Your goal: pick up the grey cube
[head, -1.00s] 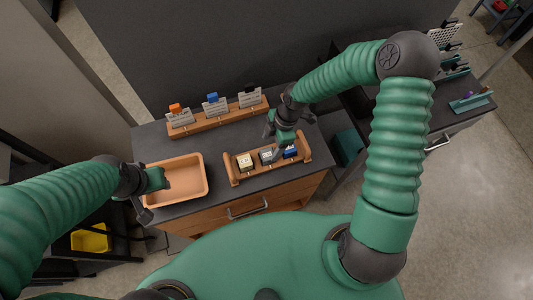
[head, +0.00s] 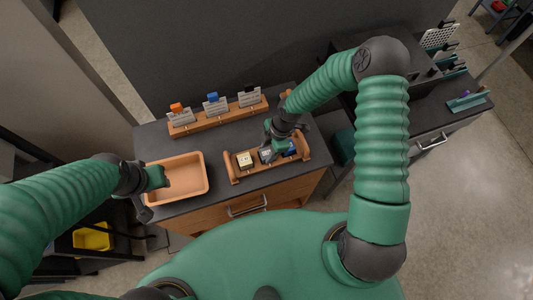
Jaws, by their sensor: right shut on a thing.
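The grey cube (head: 265,155) sits in the middle of the small wooden rack (head: 234,175), between a cream cube (head: 245,160) on its left and a dark blue cube (head: 292,148) on its right. My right gripper (head: 272,154) is down at the rack, shut on the grey cube and covering part of it. I cannot tell whether the cube is clear of the rack. My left gripper (head: 146,205) is at the left edge of the orange tray (head: 207,180); its fingers are too small and dark to read.
A wooden holder (head: 220,122) with several labelled cards and coloured clips stands behind on the dark counter (head: 220,198). The tray looks empty. A second dark counter (head: 420,115) with teal racks is on the right. A wall rises behind.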

